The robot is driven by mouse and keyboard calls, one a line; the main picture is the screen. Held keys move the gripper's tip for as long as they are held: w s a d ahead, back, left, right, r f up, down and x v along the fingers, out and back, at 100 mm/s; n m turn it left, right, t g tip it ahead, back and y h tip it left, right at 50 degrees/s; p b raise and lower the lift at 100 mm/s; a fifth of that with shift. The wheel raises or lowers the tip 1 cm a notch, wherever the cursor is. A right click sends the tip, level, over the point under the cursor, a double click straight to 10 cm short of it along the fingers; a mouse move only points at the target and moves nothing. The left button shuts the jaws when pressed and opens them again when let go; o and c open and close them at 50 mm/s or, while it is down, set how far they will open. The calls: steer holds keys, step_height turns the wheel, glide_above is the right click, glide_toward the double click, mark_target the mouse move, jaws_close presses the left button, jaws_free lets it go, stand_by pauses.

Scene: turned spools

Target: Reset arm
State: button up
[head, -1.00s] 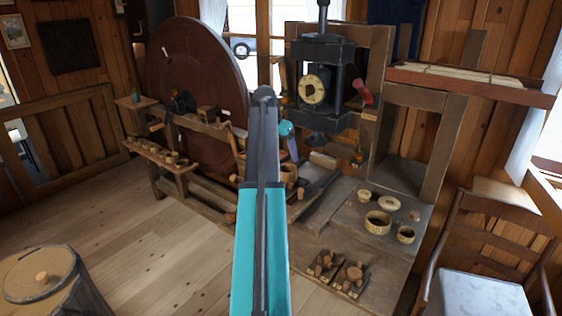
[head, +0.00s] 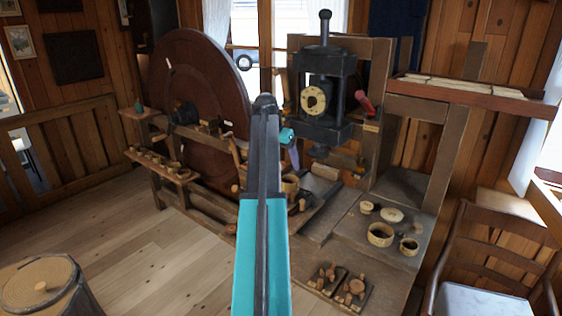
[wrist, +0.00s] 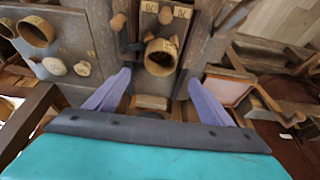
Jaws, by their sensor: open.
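My gripper (wrist: 160,88) shows in the wrist view as two purple fingers spread wide apart, with nothing held between them. Beyond the fingers, a round wooden cup or ring (wrist: 161,57) lies on the bench, apart from them as far as I can tell. In the head view my arm runs up the middle of the picture and hides most of the gripper. Only a bit of teal wrist and a purple finger (head: 293,156) show to the right of the arm, in front of the bench below the press.
A black press (head: 326,90) stands at the back with a pale spool in it. A large brown wheel (head: 190,70) is on the left. Wooden rings (head: 381,235) and small pieces sit on the low bench at right. A chair (head: 497,262) and a stump (head: 60,275) flank clear floor.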

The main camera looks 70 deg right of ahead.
steer(key=shift+s, duration=0.1)
stand_by(0.3)
steer(key=w+a+f+n+t, duration=0.1)
steer(key=w+a+f+n, duration=0.1)
steer(key=w+a+f, duration=0.55)
steer(key=w+a+f+n, duration=0.3)
steer(key=w+a+f, duration=0.15)
steer(key=w, duration=0.65)
steer(key=w+a+f+n+y+b, duration=0.1)
steer(key=w+a+f+n+y, duration=0.2)
steer(key=a+f, duration=0.9)
steer(key=w+a+f+n+b, duration=0.15)
steer(key=w+a+f, duration=0.35)
steer(key=a+f, duration=0.7)
steer(key=s+a+f+n+g+y, duration=0.1)
steer(key=s+a+f+n, duration=0.25)
steer(key=a+f, duration=0.7)
steer(key=s+a+f+n+g, duration=0.25)
steer(key=s+a+f, duration=0.4)
steer(key=a, duration=0.75)
steer(key=s+a+f+n+g+b, duration=0.1)
steer(key=s+a+f+n, duration=0.1)
steer(key=s+a+f, duration=0.4)
steer(key=s+a+f+n+g+b, duration=0.1)
steer(key=s+a+f+n, duration=0.2)
steer(key=s+a+f, duration=0.3)
steer(key=s+a, duration=0.4)
steer(key=s, duration=0.3)
steer(key=shift+a+f+n, duration=0.15)
steer(key=shift+a+n, duration=0.2)
